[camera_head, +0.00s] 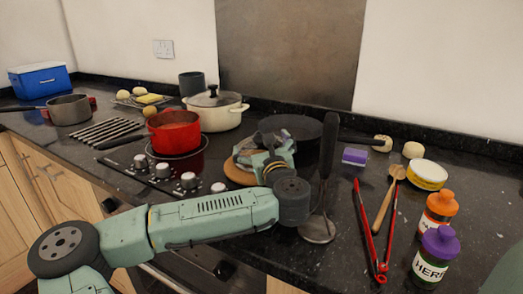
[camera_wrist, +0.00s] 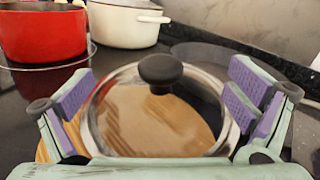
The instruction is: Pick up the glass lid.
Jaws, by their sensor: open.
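The glass lid (camera_wrist: 150,122) has a metal rim and a round black knob (camera_wrist: 160,70). In the wrist view it lies over a round wooden board, whose brown shows through the glass. My gripper (camera_wrist: 161,92) is open, with one purple-padded finger on each side of the lid. I cannot tell whether either pad touches the rim. In the head view my gripper (camera_head: 264,158) is low over the wooden board (camera_head: 238,172) and hides most of the lid there.
A red pot (camera_head: 174,133) and a cream lidded pot (camera_head: 214,112) stand to the left and behind. A dark frying pan (camera_head: 300,130) sits just behind my gripper. A ladle (camera_head: 318,230), red tongs (camera_head: 378,240) and spice jars (camera_head: 432,255) lie or stand to the right.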

